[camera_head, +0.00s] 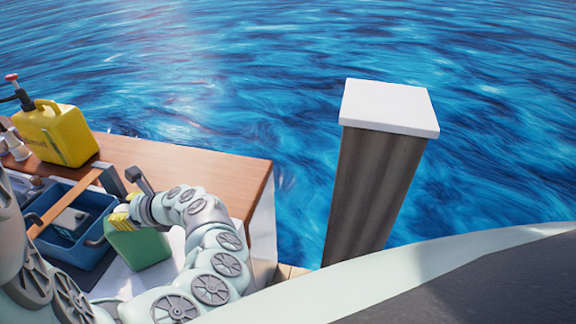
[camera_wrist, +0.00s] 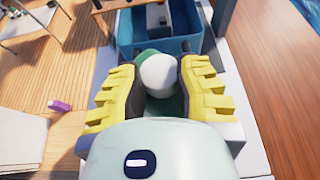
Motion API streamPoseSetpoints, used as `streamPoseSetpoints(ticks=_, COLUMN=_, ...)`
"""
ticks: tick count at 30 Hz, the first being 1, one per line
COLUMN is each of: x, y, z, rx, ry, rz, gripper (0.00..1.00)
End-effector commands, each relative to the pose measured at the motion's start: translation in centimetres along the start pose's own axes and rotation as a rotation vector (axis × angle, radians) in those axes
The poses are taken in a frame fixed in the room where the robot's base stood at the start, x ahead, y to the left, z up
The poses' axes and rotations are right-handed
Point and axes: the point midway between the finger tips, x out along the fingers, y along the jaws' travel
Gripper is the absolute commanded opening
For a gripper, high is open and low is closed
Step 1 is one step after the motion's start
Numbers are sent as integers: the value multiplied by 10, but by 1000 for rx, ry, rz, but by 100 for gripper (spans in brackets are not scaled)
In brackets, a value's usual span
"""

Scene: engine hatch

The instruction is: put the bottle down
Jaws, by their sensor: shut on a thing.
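The bottle is green with a white cap. In the head view the green bottle (camera_head: 139,245) hangs or stands beside the blue bin, over the white surface; I cannot tell whether its base touches. In the wrist view its white cap (camera_wrist: 160,75) sits between the yellow fingers of my gripper (camera_wrist: 158,88). My gripper is shut on the bottle at its top, and it also shows in the head view (camera_head: 122,215). The lower part of the bottle is mostly hidden in the wrist view.
A blue bin (camera_head: 80,258) with items in it is close beside the bottle. A yellow canister (camera_head: 58,133) stands on the wooden top (camera_head: 190,165). A white-capped post (camera_head: 385,110) rises at the right, before water. A small purple thing (camera_wrist: 60,106) lies on the left planks.

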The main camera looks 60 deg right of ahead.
Motion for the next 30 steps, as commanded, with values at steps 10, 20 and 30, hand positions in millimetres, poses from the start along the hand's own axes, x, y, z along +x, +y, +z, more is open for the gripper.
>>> streamPoseSetpoints(ticks=10, x=1, y=0, z=0, rx=-2, ry=-2, rz=1, gripper=53)
streamPoseSetpoints(ticks=20, x=-1, y=0, z=2, rx=0, ry=-1, rz=0, gripper=53)
streamPoseSetpoints(ticks=30, x=-49, y=-2, z=-6, rx=2, ry=5, rz=-8, gripper=53)
